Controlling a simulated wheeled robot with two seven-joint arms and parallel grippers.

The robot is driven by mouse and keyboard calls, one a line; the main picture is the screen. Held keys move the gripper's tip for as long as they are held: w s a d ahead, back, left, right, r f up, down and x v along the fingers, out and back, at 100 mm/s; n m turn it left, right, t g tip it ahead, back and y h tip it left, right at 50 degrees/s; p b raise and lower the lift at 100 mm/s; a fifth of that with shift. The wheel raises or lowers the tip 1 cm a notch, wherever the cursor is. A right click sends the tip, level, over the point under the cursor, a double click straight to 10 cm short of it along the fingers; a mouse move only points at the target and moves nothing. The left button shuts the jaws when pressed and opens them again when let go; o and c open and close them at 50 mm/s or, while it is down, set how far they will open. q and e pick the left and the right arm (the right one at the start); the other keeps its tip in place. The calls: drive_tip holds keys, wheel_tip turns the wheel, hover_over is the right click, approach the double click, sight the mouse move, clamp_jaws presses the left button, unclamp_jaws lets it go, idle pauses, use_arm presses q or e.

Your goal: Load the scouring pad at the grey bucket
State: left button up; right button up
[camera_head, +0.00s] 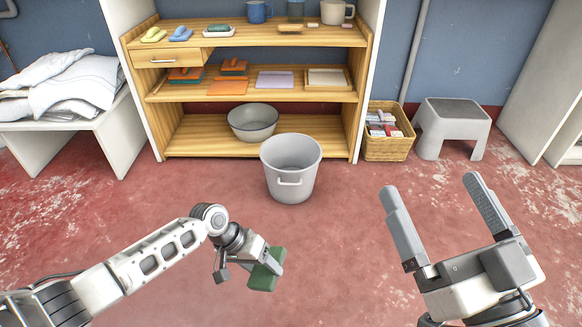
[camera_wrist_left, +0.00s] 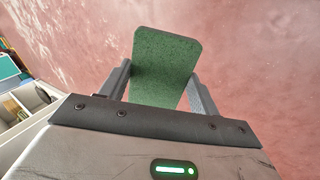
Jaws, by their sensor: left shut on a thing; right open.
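The scouring pad (camera_head: 264,271) is a green rectangular slab, held in front of the bucket and nearer to me. My left gripper (camera_head: 262,262) is shut on it. In the left wrist view the pad (camera_wrist_left: 165,62) sticks out between the two fingers of my left gripper (camera_wrist_left: 163,92). The grey bucket (camera_head: 290,170) stands upright on the red floor, in front of the shelf, and the visible part of its inside looks empty. My right gripper (camera_head: 440,215) is open and empty at the right, with its fingers wide apart.
A wooden shelf (camera_head: 200,138) stands behind the bucket, with a grey basin (camera_head: 253,121) on its lowest board. A wicker basket (camera_head: 385,148) and a grey step stool (camera_head: 452,126) stand to the right. A bench (camera_head: 75,125) with folded cloth is at the left. The floor around the bucket is clear.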

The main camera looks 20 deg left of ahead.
sight(261, 270)
use_arm(q)
drive_tip(key=shift+r+p, duration=2.05)
drive_tip(key=shift+p, duration=0.2)
drive_tip(key=shift+f, duration=0.1)
